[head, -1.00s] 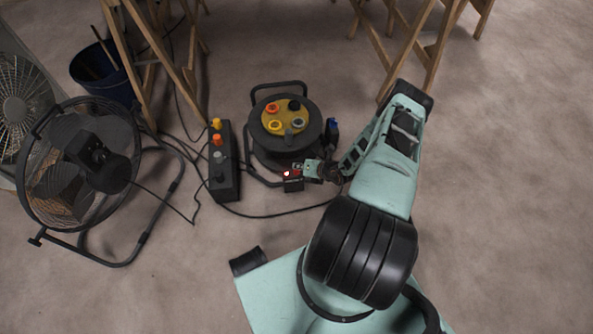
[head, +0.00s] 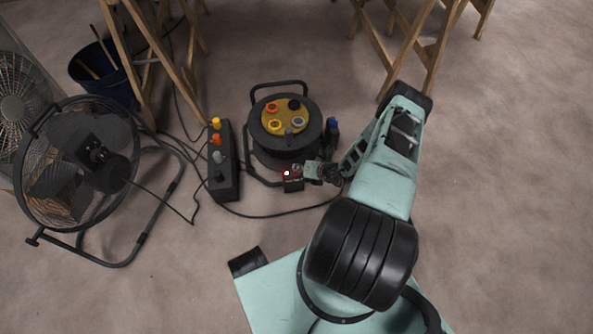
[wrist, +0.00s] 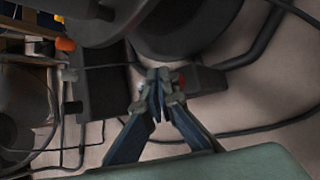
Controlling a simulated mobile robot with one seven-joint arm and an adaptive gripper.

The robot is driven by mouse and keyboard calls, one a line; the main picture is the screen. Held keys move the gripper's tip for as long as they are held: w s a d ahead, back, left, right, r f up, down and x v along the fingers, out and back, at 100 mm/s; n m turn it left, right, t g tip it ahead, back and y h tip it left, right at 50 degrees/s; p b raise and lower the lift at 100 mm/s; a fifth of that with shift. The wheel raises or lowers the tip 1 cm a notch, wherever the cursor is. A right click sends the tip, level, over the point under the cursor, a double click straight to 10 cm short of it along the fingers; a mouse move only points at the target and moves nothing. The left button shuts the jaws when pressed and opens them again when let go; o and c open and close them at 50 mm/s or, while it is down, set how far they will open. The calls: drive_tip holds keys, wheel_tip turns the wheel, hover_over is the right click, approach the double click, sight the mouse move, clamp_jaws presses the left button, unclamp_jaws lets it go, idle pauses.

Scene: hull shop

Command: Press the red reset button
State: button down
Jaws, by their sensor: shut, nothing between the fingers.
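A small dark box (head: 293,185) sits at the front foot of the cable reel (head: 285,152) in the head view. A bright red-and-white glowing spot (head: 287,173) shows on it; I cannot tell whether this is a lamp or the reset button. My gripper (head: 304,170) is shut and empty, low at the box, just right of the glow. In the wrist view the closed fingertips (wrist: 160,75) are over the box, and a small red part (wrist: 181,82) shows close to their right. The fingers partly hide the box face; contact cannot be told.
A black strip with orange and yellow plugs (head: 222,182) lies left of the reel. A floor fan (head: 88,165) and a blue bucket (head: 105,75) stand farther left. Wooden trestles (head: 425,45) stand behind. Cables cross the floor. The floor at right is clear.

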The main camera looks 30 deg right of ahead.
drive_tip(key=shift+f, duration=0.3)
drive_tip(key=shift+r, duration=0.15)
idle(0.3)
drive_tip(key=shift+r+p, duration=0.6)
drive_tip(key=shift+r, duration=0.2)
wheel_tip(320, 180, up, 5)
drive_tip(key=p, duration=0.4)
idle(0.7)
